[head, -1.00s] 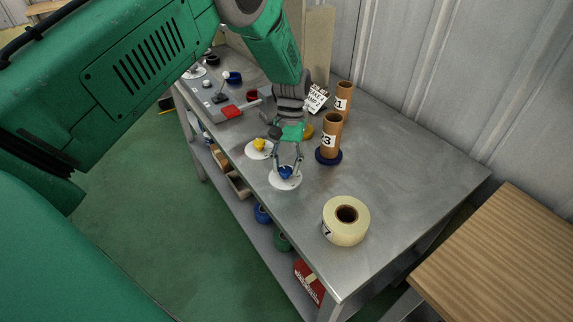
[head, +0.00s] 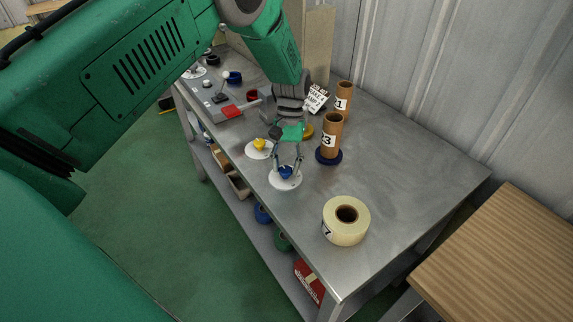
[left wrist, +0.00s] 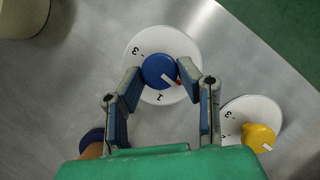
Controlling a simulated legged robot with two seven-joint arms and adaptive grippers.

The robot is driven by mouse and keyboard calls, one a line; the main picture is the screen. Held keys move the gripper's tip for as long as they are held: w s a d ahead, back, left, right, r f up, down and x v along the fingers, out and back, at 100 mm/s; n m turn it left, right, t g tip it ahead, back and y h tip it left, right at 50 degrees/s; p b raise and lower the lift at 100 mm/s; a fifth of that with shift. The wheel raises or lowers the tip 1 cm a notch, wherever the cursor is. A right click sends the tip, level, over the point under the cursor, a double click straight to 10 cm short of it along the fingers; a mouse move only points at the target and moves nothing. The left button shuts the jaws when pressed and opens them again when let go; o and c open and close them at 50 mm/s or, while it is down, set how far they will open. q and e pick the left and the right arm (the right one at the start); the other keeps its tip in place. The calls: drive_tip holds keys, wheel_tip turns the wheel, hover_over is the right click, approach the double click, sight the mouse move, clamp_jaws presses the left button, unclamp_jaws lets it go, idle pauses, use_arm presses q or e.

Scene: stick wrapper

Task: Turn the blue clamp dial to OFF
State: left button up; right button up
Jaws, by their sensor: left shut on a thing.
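The blue clamp dial (head: 285,172) sits on a round white plate (head: 285,183) near the front edge of the metal bench. My left gripper (head: 287,168) reaches down from above and is shut on the blue dial. In the left wrist view the blue dial (left wrist: 159,71) is between the fingertips of my left gripper (left wrist: 160,78). Its white pointer line points to the lower right, near a small red mark partly hidden by the right finger. The numbers 3 and 1 show on the white plate (left wrist: 140,38). My right gripper is not in view.
A yellow dial (head: 259,144) on its own white plate is close beside the blue one. A cream tape roll (head: 346,221) stands to the right. Brown tubes (head: 331,136) stand behind. A grey panel with a red button (head: 231,112) is farther left.

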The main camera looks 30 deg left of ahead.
use_arm(q)
drive_tip(key=o, duration=1.1)
drive_tip(key=shift+s+d+f, duration=0.1)
drive_tip(key=shift+s+f, duration=0.15)
drive_tip(key=shift+o, duration=0.2)
drive_tip(key=shift+w, duration=0.1)
drive_tip(key=shift+r, duration=0.1)
drive_tip(key=shift+w+r, duration=0.1)
drive_tip(key=shift+r, duration=0.1)
drive_tip(key=v, duration=1.1)
drive_tip(key=shift+w, duration=0.3)
drive_tip(key=shift+r, duration=0.1)
